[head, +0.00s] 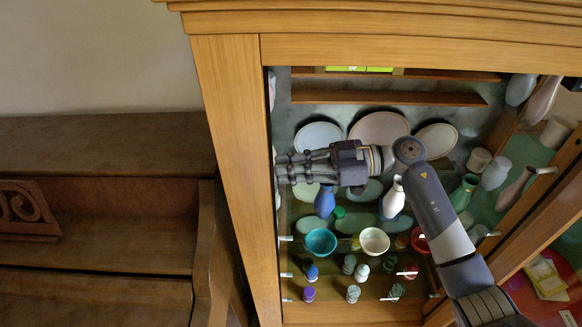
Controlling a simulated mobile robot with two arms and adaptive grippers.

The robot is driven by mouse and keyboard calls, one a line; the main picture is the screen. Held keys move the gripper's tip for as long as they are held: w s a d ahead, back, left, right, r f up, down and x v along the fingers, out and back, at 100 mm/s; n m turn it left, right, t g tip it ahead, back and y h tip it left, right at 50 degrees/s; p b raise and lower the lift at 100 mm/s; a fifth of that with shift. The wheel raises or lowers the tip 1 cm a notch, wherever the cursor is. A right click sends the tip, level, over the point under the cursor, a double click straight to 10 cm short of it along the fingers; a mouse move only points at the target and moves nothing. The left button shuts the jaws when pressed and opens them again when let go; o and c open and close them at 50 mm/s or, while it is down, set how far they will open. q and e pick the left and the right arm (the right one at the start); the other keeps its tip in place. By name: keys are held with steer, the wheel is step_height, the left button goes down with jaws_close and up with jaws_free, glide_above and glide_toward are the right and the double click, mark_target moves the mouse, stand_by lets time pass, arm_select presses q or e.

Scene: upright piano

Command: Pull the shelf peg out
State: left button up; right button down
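My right gripper (281,169) reaches left across the glass-front cabinet (229,150). Its fingertips are at the inner edge of the cabinet's left wooden post. The fingers lie close together from this angle, and I cannot tell whether they are shut or hold a peg. Any peg at the fingertips is hidden by them. Other small pale shelf pegs show below on the left side, one at the bowls' level (286,238) and one lower (286,275). Another pale peg (546,170) shows at the right side. My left gripper is not in view.
Glass shelves hold a blue vase (324,202), a white vase (394,198), a teal bowl (321,242), a cream bowl (374,241) and several small jars, close below my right arm. Plates (379,128) stand behind it. A brown piano (100,145) stands at left.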

steer(key=c, duration=2.2)
jaws_free()
jaws_close()
steer(key=shift+d, duration=0.15)
steer(key=shift+d+p, duration=0.4)
steer(key=shift+d, duration=0.9)
steer(key=shift+d, duration=0.15)
step_height(320, 180, up, 6)
steer(key=d+p, duration=0.2)
steer(key=p, duration=0.5)
steer(key=shift+d+p, duration=0.35)
steer(key=shift+p, duration=0.05)
